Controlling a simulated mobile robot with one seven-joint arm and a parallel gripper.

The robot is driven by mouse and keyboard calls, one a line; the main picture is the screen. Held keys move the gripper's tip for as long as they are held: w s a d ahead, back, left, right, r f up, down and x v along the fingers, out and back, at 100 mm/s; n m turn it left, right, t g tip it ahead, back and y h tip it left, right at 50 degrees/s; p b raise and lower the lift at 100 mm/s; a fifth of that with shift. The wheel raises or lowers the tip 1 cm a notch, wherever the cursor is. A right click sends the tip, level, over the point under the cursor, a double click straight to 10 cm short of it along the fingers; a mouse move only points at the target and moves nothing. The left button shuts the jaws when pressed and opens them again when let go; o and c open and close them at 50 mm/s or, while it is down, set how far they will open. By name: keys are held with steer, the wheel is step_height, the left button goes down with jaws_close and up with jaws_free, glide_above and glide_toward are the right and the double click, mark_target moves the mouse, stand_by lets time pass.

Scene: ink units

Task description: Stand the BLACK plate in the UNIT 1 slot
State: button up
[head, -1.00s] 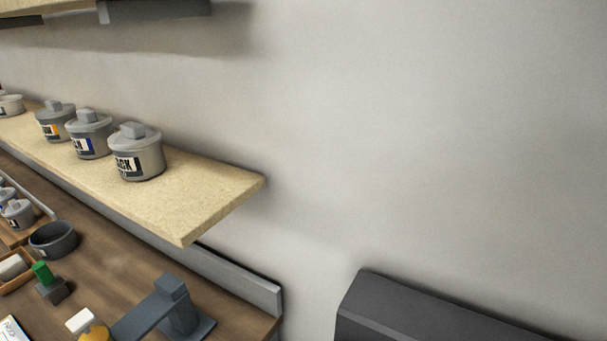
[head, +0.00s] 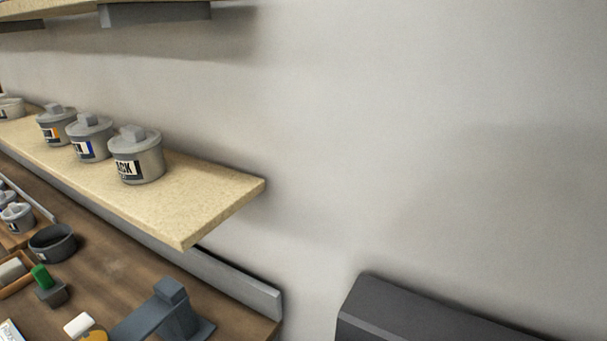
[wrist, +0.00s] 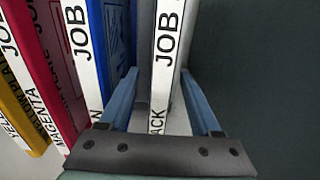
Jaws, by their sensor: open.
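In the wrist view the black plate (wrist: 166,48) stands on edge, its white spine facing me with "JOB" and the end of a word, "ACK", showing. My gripper (wrist: 157,84) is open, with one blue finger on each side of this plate. I cannot tell whether either finger touches it. The gripper's dark palm hides the near end of the spine. The UNIT 1 slot is not seen in either view.
Left of the black plate stand a blue plate (wrist: 118,35), a magenta plate (wrist: 45,60) and a yellow plate (wrist: 15,85). A dark surface (wrist: 260,70) lies to the right. The head view shows lidded pots (head: 137,158) on a shelf (head: 205,195) above a wooden bench (head: 115,265).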

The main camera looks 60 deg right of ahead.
step_height(320, 180, up, 13)
steer(key=shift+p, duration=0.45)
steer(key=shift+r, duration=0.1)
step_height(320, 180, up, 5)
steer(key=p, duration=0.5)
steer(key=shift+p, duration=0.35)
